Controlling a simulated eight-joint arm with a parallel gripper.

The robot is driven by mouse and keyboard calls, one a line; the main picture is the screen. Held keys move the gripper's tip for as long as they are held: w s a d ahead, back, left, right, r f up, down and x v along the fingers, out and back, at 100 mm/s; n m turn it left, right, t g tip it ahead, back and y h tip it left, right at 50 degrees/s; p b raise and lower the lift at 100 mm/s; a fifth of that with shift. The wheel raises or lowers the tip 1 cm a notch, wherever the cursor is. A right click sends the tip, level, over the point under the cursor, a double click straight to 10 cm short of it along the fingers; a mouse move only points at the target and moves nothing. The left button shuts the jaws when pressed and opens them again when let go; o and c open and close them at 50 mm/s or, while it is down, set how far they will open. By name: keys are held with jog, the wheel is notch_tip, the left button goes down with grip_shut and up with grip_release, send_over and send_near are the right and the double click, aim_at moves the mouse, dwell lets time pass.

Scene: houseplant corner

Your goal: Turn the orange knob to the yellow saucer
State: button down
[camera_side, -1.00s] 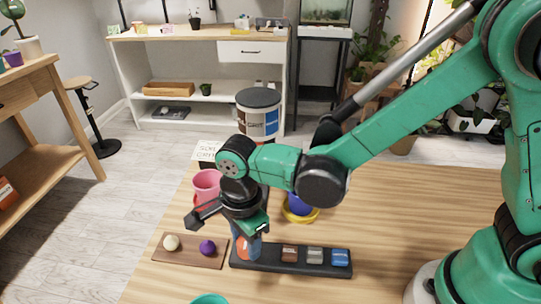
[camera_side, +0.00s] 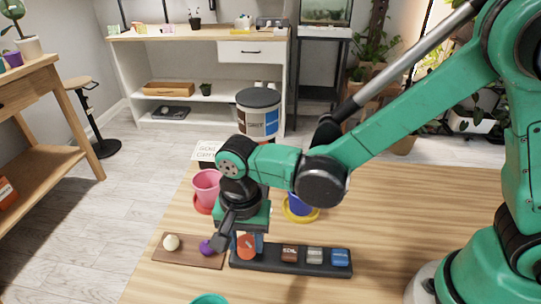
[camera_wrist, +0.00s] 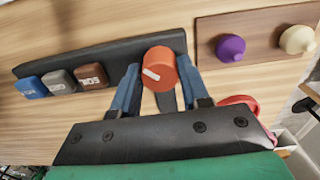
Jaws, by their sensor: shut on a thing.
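The orange knob (camera_side: 246,246) sits at the left end of a black panel (camera_side: 275,260). In the wrist view the knob (camera_wrist: 160,68) shows a short white mark on its left part, the side of the panel's buttons. My gripper (camera_side: 246,242) points down over the knob. In the wrist view its blue fingers (camera_wrist: 158,86) stand on both sides of the knob, shut on it. The yellow saucer (camera_side: 287,213) lies behind the panel, right of my gripper, with a blue pot (camera_side: 300,205) on it. The wrist view does not show the yellow saucer.
Brown, grey and blue buttons (camera_side: 315,256) line the panel. A wooden board (camera_side: 180,256) with cream and purple knobs lies left. A pink pot (camera_side: 206,184) stands on a red saucer (camera_side: 202,208) behind. A teal rim (camera_side: 209,299) shows at the front edge.

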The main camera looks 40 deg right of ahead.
aim_at(246, 241)
jog(key=shift+n, duration=0.5)
jog(key=shift+c, duration=2.1)
grip_release()
jog(key=shift+r, duration=2.8)
